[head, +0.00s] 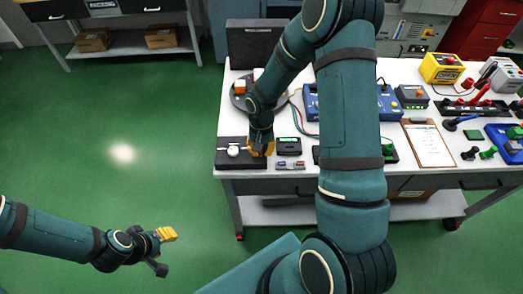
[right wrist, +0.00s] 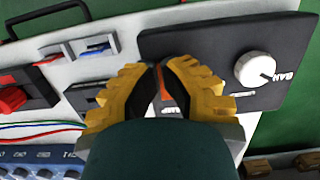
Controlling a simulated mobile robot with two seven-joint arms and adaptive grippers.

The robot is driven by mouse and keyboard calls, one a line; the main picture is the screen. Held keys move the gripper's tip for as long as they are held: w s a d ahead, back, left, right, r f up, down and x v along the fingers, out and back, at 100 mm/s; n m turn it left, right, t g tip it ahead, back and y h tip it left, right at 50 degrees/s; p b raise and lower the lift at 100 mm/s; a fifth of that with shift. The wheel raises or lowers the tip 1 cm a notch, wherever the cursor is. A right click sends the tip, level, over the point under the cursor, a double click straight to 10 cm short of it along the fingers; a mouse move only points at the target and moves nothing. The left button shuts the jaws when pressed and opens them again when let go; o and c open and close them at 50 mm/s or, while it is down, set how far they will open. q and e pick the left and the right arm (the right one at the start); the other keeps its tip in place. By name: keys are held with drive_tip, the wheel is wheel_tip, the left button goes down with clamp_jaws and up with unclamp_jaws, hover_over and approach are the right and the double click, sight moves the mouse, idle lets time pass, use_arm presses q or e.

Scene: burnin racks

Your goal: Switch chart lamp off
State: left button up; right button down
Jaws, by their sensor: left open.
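A black control panel (head: 226,159) lies at the front left corner of the white table, with a round white knob (head: 233,151) on it. The right wrist view shows the panel (right wrist: 195,42) and the knob (right wrist: 255,70) with partly cut lettering. My right gripper (head: 262,150) is over the panel's right end. In the right wrist view its yellow fingertips (right wrist: 162,66) are together at the panel, with a thin red sliver between them. The fingers hide part of the panel and its lettering, and I cannot make out a lamp switch. My left gripper (head: 166,236) is open and empty above the green floor.
A small black box with a green display (head: 288,146) stands right of the panel. A blue unit with wires (head: 311,103), a clipboard (head: 429,144) and a yellow meter (head: 441,67) share the table. The green floor at left is clear.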

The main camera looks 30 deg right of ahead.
drive_tip(key=shift+d, duration=0.1)
drive_tip(key=shift+w+d+r+p, duration=0.25)
drive_tip(key=shift+w+d+p, duration=0.1)
drive_tip(key=shift+w, duration=0.3)
idle(0.3)
drive_tip(key=r+p, duration=0.1)
drive_tip(key=r, duration=0.1)
drive_tip(key=w+r+p, duration=0.1)
drive_tip(key=r, duration=0.1)
drive_tip(key=shift+d+p, duration=0.3)
drive_tip(key=w+d+r, duration=0.2)
drive_tip(key=w+r, duration=0.1)
drive_tip(key=r, duration=0.6)
drive_tip(key=shift+w, duration=0.15)
